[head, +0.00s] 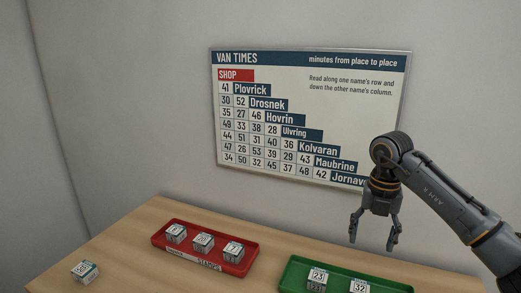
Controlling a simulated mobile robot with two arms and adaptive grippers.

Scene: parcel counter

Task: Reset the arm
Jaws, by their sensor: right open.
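My right gripper (373,236) hangs from its dark grey arm, which comes in from the right. Its fingers point down, spread open, with nothing between them. In the picture it shows above the green tray (299,264), against the wall and the back of the counter. My left gripper does not show in the head view.
A red tray (193,258) on the wooden counter (120,250) holds three white cubes. The green tray holds numbered cubes (318,275) too and is cut off below. A single cube (85,271) lies at the left. A van times board (350,115) hangs behind.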

